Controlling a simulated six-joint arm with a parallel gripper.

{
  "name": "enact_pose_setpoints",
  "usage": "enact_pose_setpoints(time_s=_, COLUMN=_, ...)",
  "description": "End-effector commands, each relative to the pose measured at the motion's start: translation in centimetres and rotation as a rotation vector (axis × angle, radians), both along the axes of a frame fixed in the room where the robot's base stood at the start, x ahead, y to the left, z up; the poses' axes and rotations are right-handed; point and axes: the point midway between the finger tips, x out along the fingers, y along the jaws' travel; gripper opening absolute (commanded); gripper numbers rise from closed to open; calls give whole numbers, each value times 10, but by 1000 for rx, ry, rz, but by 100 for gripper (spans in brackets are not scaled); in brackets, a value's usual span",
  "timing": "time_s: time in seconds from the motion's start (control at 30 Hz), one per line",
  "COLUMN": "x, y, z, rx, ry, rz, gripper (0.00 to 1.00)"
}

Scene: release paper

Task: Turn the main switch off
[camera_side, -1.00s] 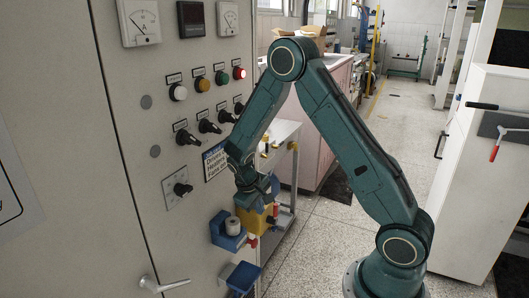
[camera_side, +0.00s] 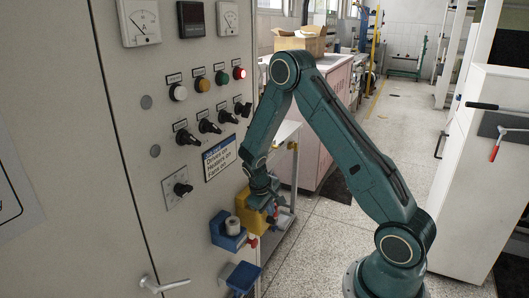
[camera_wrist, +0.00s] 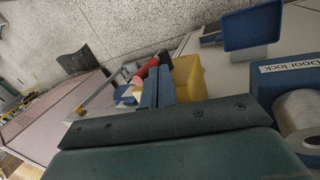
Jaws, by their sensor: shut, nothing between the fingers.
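A yellow box (camera_side: 250,222) with red parts is mounted low at the right edge of the grey panel; I take it for the main switch, though no label on it is readable. It also shows in the wrist view (camera_wrist: 189,80), with a red handle-like part (camera_wrist: 146,69) beside it. My gripper (camera_side: 272,203) is shut and empty, pointing down at the yellow box and covering part of it. In the wrist view my fingers (camera_wrist: 158,80) lie in front of the box and red part. I cannot tell whether they touch or which position the switch is in.
A blue door-lock holder with a grey roll (camera_side: 233,226) sits left of the yellow box, and a blue tray (camera_side: 240,277) below. A black rotary knob (camera_side: 182,188), selector knobs, lamps and a sign (camera_side: 219,158) are on the panel. A trolley (camera_side: 287,170) stands behind.

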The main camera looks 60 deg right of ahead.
Motion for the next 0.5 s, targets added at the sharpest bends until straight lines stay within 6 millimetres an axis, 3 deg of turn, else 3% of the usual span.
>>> enact_pose_setpoints(time_s=0.5, x=0, y=-12, z=3, rx=118, ry=-3, rz=-7, gripper=0)
